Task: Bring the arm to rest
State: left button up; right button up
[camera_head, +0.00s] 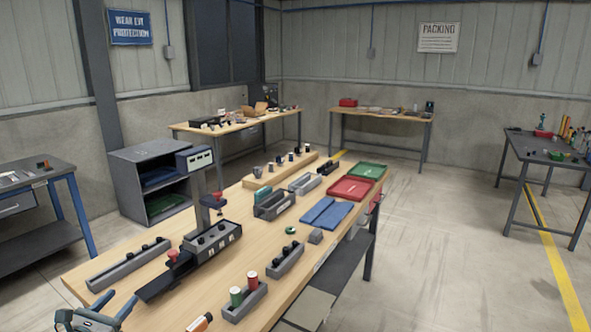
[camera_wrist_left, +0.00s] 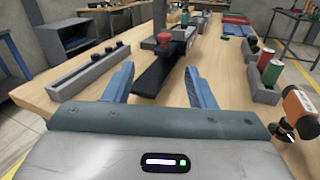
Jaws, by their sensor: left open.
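My left gripper (camera_head: 97,308) is at the near left corner of the workbench (camera_head: 228,265) in the head view. In the left wrist view its two blue fingers (camera_wrist_left: 160,84) stand wide apart, with nothing between them. The fingers point along the bench towards a dark chute with a red knob and a long grey trough (camera_wrist_left: 90,72). No part of my right gripper shows in either view.
The bench holds a grey feeder unit (camera_head: 211,243), a holder with a green and a red cylinder (camera_head: 245,300), blue mats (camera_head: 326,213), a red tray (camera_head: 351,189) and a green tray (camera_head: 366,171). An orange-and-black tool (camera_wrist_left: 298,108) lies right of the gripper.

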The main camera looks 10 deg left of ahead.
pick_arm(q)
jog(key=s+a+f+m+g+y, duration=0.25)
jog(key=s+a+f+m, duration=0.25)
jog(key=a+f+m, duration=0.6)
jog(key=s+a+f+m+g+y, duration=0.2)
jog(key=s+a+f+m+g, duration=0.25)
jog(key=a+f+m, duration=0.7)
jog(key=s+a+f+m+g+y, duration=0.35)
jog(key=s+a+m, duration=0.45)
jog(key=s+a, duration=0.5)
jog(key=s+a+f+m+g+y, duration=0.2)
jog(key=s+a+f+m+g, duration=0.25)
jog(key=s+a+m, duration=0.8)
jog(key=s+d+f+n+g+h, duration=0.1)
jog(key=s+d+f+n+h, duration=0.15)
jog(key=s+d+f, duration=0.75)
jog(key=s+d+f+n+h, duration=0.15)
jog(key=d+f+n, duration=0.25)
jog(key=d+f, duration=1.3)
jog(key=s+d+f+h, duration=0.1)
jog(key=d+f, duration=0.3)
jog(key=d, duration=1.6)
jog(key=s+d+f+n+h, duration=0.1)
jog(key=s+d+f+h, duration=0.1)
jog(key=d, duration=1.8)
jog(key=shift+d+f+g+h, duration=0.25)
jog(key=shift+f+g+h, duration=0.15)
jog(key=shift+f+h, duration=0.55)
